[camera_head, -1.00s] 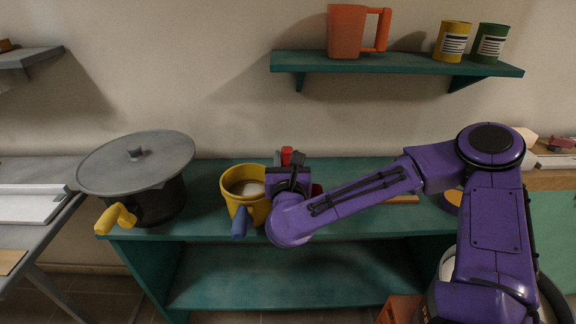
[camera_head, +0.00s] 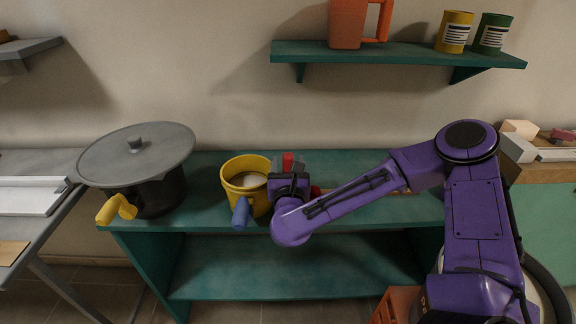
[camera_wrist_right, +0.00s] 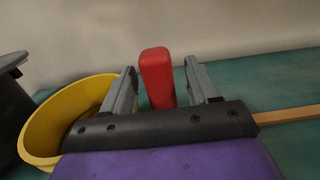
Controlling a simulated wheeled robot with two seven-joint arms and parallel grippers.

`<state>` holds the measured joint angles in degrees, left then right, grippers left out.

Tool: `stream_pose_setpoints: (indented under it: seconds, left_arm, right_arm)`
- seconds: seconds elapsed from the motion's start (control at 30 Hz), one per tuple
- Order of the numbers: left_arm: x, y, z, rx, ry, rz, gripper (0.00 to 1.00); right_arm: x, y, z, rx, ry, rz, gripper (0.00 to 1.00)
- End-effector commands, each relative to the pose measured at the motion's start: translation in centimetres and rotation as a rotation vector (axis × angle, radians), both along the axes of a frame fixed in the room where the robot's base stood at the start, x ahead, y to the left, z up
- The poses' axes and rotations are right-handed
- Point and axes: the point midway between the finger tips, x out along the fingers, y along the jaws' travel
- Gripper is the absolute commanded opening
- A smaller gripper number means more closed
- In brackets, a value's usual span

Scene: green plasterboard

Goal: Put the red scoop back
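A red upright handle, which I take for the red scoop (camera_head: 288,161), stands just beyond my right gripper (camera_head: 290,176) on the green bench. In the right wrist view the red handle (camera_wrist_right: 157,78) rises between the two grey fingers of the right gripper (camera_wrist_right: 160,88). The fingers are apart, with a visible gap on the right side of the handle. The scoop's lower part is hidden behind my gripper. A small red patch shows right of the gripper in the head view; I cannot tell what it belongs to. My left gripper is not in view.
A yellow pot (camera_head: 233,170) with a blue handle and pale contents stands close left of my right gripper. A dark lidded pot (camera_head: 160,195) stands further left. A wooden strip (camera_wrist_right: 285,115) lies to the right. A wall shelf (camera_head: 400,56) holds an orange jug and two cans.

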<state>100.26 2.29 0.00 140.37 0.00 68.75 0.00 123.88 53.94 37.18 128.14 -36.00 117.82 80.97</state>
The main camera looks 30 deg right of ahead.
Motion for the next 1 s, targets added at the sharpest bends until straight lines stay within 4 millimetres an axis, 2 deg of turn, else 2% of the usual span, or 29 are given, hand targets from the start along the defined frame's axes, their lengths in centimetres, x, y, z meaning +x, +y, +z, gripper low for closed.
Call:
stream_pose_setpoints:
  seconds: [0.13, 0.23, 0.27, 0.57, 0.63, 0.7, 0.8, 1.0]
  left_arm:
    - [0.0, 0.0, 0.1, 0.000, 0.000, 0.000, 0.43]
    - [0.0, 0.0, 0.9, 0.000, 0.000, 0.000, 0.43]
    - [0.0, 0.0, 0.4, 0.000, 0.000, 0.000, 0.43]
    - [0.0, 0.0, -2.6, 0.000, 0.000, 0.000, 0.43]
    - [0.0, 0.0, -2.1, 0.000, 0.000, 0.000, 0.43]
    - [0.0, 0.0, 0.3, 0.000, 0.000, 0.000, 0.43]
    - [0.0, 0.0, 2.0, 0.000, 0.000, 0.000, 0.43]
    - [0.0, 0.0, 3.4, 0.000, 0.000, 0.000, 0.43]
  right_arm:
    - [0.0, 0.0, 0.0, 0.000, 0.001, 0.000, 0.59]
    - [0.0, 0.0, 0.8, 0.000, 0.001, 0.000, 0.59]
    - [-0.3, 0.3, 0.4, 0.000, 0.001, 0.003, 0.59]
    - [-6.7, 4.2, 0.0, -0.004, 0.000, 0.007, 0.59]
    - [-8.2, 5.2, 0.3, -0.005, 0.001, 0.009, 0.59]
    - [-8.7, 5.6, 1.3, -0.009, 0.008, 0.004, 0.59]
    - [-9.3, 6.0, 1.1, -0.009, 0.009, 0.002, 0.59]
    - [-10.2, 6.3, 0.6, -0.003, 0.004, 0.001, 0.59]
